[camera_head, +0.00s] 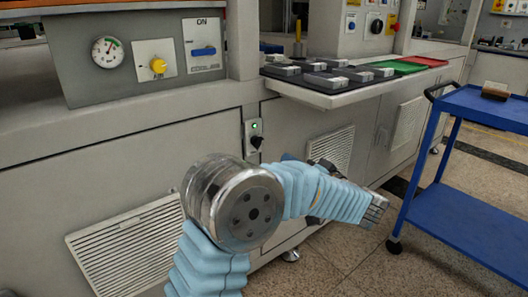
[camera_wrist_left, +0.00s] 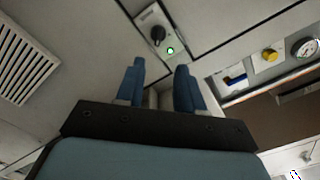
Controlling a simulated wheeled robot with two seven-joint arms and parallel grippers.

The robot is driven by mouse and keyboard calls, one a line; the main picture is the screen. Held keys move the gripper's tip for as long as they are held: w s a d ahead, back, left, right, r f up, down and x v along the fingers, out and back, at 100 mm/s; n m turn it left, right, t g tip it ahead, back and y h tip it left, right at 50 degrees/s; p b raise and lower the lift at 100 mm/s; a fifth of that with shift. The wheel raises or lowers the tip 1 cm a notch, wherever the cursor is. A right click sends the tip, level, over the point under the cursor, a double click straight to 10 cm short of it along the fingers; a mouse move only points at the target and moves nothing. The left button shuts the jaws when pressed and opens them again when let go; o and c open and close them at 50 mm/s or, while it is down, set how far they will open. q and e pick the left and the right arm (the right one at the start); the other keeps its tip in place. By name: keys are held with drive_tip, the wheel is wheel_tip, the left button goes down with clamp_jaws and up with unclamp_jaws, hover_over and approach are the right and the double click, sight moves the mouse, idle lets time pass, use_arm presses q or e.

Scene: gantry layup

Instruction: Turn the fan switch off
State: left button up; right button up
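A small grey switch plate with a black knob (camera_head: 256,141) and a lit green lamp (camera_head: 254,126) is on the cabinet front, below the counter edge. In the left wrist view the same black knob (camera_wrist_left: 157,34) and lit green lamp (camera_wrist_left: 170,50) show just beyond the fingers. My left gripper (camera_wrist_left: 158,88) has two blue fingers, spread apart with nothing between them. Its fingertips point toward the plate and look apart from the knob. In the head view my left arm hides most of this gripper. My right gripper is out of view.
A grey panel holds a gauge (camera_head: 108,52), a yellow knob (camera_head: 158,66) and a blue handle (camera_head: 204,51) marked ON. A shelf (camera_head: 327,98) with grey blocks juts out to the right. A blue cart (camera_head: 455,212) stands at far right. Open floor lies between.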

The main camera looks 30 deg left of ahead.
sight(261, 144)
use_arm(q)
drive_tip(key=x, duration=1.3)
drive_tip(key=shift+w, duration=0.15)
clamp_jaws()
